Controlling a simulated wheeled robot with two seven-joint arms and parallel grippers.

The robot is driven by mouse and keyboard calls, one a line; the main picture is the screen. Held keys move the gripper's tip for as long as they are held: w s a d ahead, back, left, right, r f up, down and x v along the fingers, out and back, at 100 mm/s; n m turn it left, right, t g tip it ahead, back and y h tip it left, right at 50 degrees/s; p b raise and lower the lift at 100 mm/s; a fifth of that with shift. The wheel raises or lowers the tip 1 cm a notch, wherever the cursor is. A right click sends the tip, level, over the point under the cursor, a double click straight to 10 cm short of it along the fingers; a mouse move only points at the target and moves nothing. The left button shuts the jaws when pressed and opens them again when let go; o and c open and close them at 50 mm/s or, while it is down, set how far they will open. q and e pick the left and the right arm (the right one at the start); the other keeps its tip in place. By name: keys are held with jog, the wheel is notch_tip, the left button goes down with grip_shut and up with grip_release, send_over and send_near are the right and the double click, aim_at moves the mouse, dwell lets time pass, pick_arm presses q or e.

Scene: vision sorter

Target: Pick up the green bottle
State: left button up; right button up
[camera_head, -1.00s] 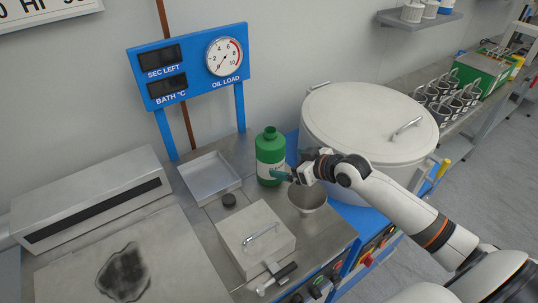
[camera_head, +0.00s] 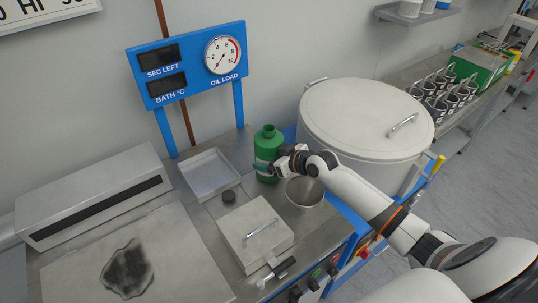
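The green bottle (camera_head: 268,148) stands upright and uncapped on the steel counter, with a pale label partly hidden. My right gripper (camera_head: 267,168) is at the bottle's lower right side, its fingers reaching across the front of the bottle at label height. The fingers look close to or touching the bottle, but their far side is hidden, so I cannot tell whether they are closed on it. My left gripper is not in view.
A metal cup (camera_head: 305,192) stands just right of the bottle, under my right wrist. A shallow tray (camera_head: 209,175), a dark cap (camera_head: 229,197) and a lidded steel box (camera_head: 254,235) lie to the left and front. A large lidded pot (camera_head: 365,115) stands behind right.

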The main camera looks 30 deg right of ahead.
aim_at(273, 129)
jog(key=c, duration=1.2)
jog(key=shift+w+r, duration=0.1)
jog(key=shift+r, duration=0.05)
jog(key=shift+c, duration=0.8)
jog(key=shift+r, duration=0.15)
jog(key=shift+r+b, duration=1.05)
jog(key=shift+r, duration=3.8)
